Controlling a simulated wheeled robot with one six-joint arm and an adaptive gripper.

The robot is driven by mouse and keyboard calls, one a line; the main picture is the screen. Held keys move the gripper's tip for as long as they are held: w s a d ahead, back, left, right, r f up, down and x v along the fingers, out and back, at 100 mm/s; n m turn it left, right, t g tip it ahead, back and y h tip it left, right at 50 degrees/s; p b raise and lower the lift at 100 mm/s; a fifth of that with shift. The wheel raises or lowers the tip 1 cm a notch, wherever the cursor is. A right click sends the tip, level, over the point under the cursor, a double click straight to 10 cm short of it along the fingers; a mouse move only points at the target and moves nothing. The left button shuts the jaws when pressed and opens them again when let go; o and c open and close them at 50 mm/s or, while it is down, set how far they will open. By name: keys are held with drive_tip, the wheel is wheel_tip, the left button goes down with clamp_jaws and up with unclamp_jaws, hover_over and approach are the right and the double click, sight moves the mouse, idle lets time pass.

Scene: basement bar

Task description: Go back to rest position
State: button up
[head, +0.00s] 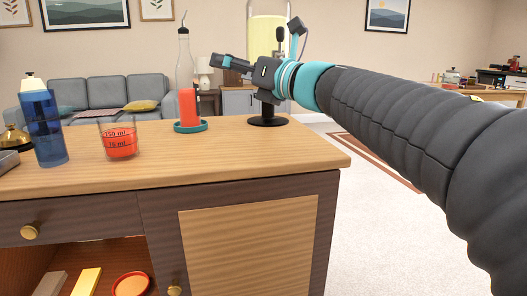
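My gripper (259,44) is at the end of my dark, ribbed arm, which reaches in from the right above the right end of the wooden counter (240,150). Its two fingers look spread apart, one pointing left and one pointing up, with nothing seen held between them. A clear bottle (186,65) with orange-red liquid and a thin spout stands upright on a teal coaster (190,127), left of my gripper and apart from it. A dispenser with yellow liquid (266,32) on a round black base (268,121) stands behind the gripper, partly hidden by it.
A blue bottle (44,125) and a measuring beaker of red liquid (119,138) stand on the counter's left. Below, an open compartment holds a yellow block (87,281) and a red dish (131,285). A grey sofa (100,95) is behind. Carpet right of the counter is clear.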

drive_tip(key=s+d+f+m+t+h+p, duration=0.2)
drive_tip(key=d+f+m+t+h, duration=0.15)
drive_tip(key=d+m+h, duration=0.6)
drive_tip(key=s+d+f+m+t+h+p, duration=0.15)
drive_tip(key=d+f+m+h, duration=0.3)
drive_tip(key=d+m, duration=0.85)
drive_tip(key=s+f+m+g+h+p, duration=0.1)
drive_tip(key=s+f+m+g+p, duration=0.3)
drive_tip(key=s+f+m+g, duration=0.7)
drive_tip(key=s+f+m, duration=0.8)
drive_tip(key=s+f, duration=0.2)
drive_tip(key=f, duration=0.2)
drive_tip(key=shift+s+a+m+h, duration=0.3)
drive_tip(key=shift+m, duration=0.05)
